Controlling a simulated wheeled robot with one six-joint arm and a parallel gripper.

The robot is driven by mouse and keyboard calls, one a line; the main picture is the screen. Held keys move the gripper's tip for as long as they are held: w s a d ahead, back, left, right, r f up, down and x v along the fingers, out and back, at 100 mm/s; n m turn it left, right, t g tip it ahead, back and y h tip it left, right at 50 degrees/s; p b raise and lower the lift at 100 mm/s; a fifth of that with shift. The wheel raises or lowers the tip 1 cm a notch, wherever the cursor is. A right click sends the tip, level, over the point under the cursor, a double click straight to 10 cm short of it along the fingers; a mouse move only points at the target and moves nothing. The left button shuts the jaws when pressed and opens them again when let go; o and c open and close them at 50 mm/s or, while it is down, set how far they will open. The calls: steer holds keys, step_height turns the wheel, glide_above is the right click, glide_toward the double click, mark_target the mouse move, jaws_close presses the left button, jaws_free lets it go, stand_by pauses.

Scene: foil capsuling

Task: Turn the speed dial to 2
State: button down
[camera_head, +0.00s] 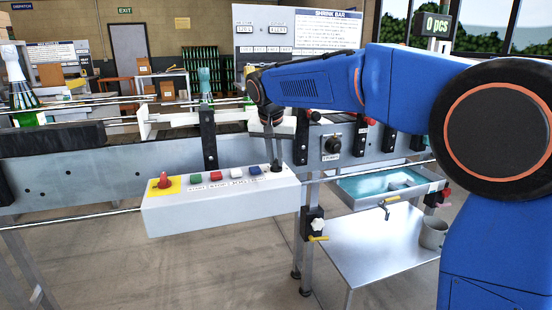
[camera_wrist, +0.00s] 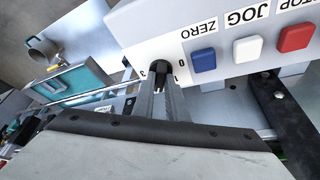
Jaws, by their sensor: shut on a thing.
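The dial is a small black knob (camera_wrist: 158,69) at the end of the white control box (camera_head: 222,207). In the wrist view, printed figures 0, 1 and 3 show around it; a 2 is not visible, and the fingers cover the scale between 1 and 3. My gripper (camera_wrist: 162,88) is shut on the knob, its two grey fingers on either side. In the head view my gripper (camera_head: 277,165) reaches down to the right end of the box top and hides most of the knob. I cannot tell where the knob's pointer stands.
Blue (camera_wrist: 202,61), white (camera_wrist: 247,48) and red buttons sit beside the dial, with a red emergency stop (camera_head: 163,181) at the far left. Another black knob (camera_head: 333,144) is on a conveyor plate. A teal-lined tray (camera_head: 385,187) and grey mug (camera_head: 433,233) are right.

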stand_by(0.4)
steer(key=c, duration=1.8)
jaws_free()
steer(key=shift+o, duration=0.2)
steer(key=shift+r, duration=0.1)
steer(key=v, duration=1.7)
steer(key=shift+s, duration=0.2)
